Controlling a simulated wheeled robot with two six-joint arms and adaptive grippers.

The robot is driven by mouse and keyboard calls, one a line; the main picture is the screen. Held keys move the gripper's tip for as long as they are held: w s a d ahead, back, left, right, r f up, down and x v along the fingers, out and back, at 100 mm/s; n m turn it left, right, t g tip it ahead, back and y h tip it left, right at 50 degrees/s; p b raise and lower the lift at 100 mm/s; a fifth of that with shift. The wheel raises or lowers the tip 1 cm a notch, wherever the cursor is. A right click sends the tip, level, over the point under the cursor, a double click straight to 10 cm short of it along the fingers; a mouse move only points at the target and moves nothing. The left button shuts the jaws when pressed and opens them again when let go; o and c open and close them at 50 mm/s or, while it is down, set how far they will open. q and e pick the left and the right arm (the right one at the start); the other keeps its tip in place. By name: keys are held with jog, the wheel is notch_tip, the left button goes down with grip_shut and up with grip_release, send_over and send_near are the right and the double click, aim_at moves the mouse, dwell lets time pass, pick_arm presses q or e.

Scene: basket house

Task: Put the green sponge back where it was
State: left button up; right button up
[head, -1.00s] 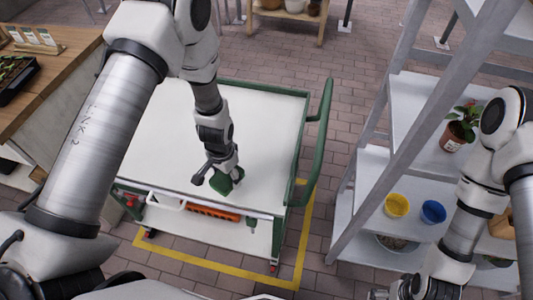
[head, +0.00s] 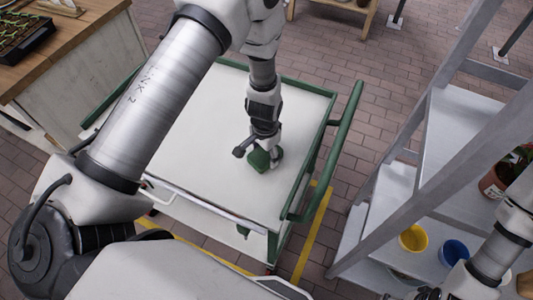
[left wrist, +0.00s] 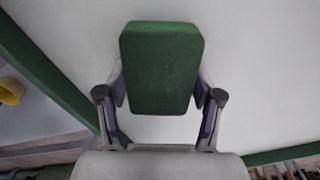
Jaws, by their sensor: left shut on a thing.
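The green sponge (head: 260,160) is a dark green block over the white top of the green-framed cart (head: 205,130). My left gripper (head: 262,154) is shut on it, pointing down near the cart's right side. In the left wrist view the sponge (left wrist: 160,68) sits between the two fingers of the left gripper (left wrist: 160,100), with the white cart top behind it. I cannot tell whether the sponge touches the top. My right gripper (head: 428,292) is only partly in view at the bottom right edge, and its fingers are not clear.
The cart's green handle (head: 335,150) rises at its right. A grey shelf rack (head: 400,190) stands further right, with a yellow pot (head: 413,238), a blue pot (head: 453,252) and a potted plant (head: 495,182). A wooden counter (head: 65,40) is at upper left. The cart top is otherwise clear.

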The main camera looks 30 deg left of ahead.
aim_at(265, 153)
pick_arm(q)
jog(key=shift+f, duration=0.15)
jog(key=o, duration=1.1)
jog(key=shift+r, duration=0.2)
notch_tip(265, 153, up, 12)
jog(key=b, duration=0.1)
